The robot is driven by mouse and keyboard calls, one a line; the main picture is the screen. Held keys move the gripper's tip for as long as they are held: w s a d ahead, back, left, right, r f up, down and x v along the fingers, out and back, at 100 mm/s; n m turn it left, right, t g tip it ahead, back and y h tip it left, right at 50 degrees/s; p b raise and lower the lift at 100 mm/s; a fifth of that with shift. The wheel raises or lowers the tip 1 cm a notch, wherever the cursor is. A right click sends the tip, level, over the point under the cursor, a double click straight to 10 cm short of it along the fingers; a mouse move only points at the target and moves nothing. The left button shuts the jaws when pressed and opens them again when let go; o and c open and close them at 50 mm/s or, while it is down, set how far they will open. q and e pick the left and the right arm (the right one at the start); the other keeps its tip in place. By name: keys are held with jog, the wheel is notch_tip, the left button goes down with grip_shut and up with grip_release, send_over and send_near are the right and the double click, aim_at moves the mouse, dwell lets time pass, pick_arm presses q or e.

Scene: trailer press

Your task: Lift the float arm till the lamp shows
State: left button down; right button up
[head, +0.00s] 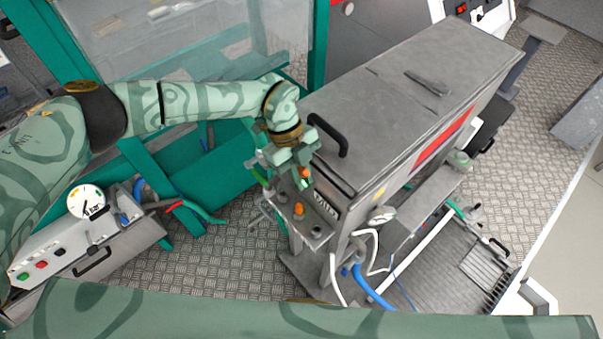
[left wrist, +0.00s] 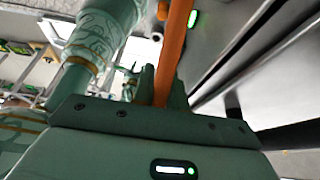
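The float arm is an orange bar (left wrist: 171,50) in the left wrist view, running from the top edge down between the fingers. My left gripper (left wrist: 162,88) has a finger against each side of the bar and looks shut on it. In the head view my left gripper (head: 299,178) is at the near end of the grey press, with a bit of orange at its fingertips. A small lamp (left wrist: 193,20) glows green on the grey surface beside the bar in the left wrist view. My right gripper is not in view.
The grey press (head: 400,100) with a black handle (head: 331,134) fills the middle right. An orange knob (head: 298,209) stands just below the left gripper. White and blue hoses (head: 366,285) hang in front. A gauge panel (head: 60,245) is at left. My green arm link crosses the bottom.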

pick_arm(q)
jog(key=f+t+y, duration=0.1)
jog(key=f+t+y+p, duration=0.1)
jog(key=f, duration=0.1)
jog(key=s+d+f+t+y+p, duration=0.1)
jog(key=t+y, duration=0.1)
jog(key=shift+f, duration=0.35)
jog(key=c, duration=1.4)
grip_release()
jog(key=shift+r, duration=0.1)
notch_tip(320, 180, up, 16)
jog(key=s+d+b, duration=0.1)
jog(key=b, duration=0.2)
